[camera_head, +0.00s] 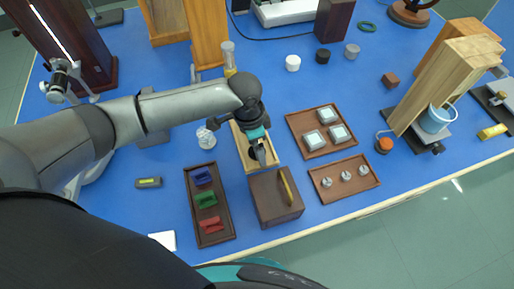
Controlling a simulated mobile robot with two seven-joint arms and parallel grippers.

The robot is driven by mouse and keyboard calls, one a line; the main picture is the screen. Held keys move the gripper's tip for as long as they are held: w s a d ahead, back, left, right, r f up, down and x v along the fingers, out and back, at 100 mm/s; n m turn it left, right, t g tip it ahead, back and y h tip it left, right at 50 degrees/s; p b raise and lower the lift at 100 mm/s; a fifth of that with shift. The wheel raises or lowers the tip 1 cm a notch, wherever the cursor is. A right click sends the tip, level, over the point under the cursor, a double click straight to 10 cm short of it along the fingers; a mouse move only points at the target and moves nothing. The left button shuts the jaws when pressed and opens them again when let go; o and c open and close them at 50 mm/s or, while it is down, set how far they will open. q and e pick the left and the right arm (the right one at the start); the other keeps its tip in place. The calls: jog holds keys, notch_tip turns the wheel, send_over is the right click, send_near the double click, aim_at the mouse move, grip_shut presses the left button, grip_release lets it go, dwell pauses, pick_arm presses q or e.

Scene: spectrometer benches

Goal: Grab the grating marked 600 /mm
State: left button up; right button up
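My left arm reaches in from the left. Its gripper (258,152) points down over a narrow light-wood box (242,146) and hides part of its inside. The dark fingertips are too small to tell whether they are open or shut, or whether anything is between them. No marking such as 600 /mm is readable. My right gripper is not in view.
A brown box (268,206) with a yellow curved piece on top stands in front of the gripper. A tray (217,236) holds blue, green and red holders. Another tray (363,194) holds three small metal parts. A glass vessel (206,138) stands left of the gripper.

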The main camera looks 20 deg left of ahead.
pick_arm(q)
jog(key=shift+c, duration=0.3)
jog(key=c, duration=1.4)
jog(key=shift+r, duration=0.1)
jog(key=shift+c, duration=0.2)
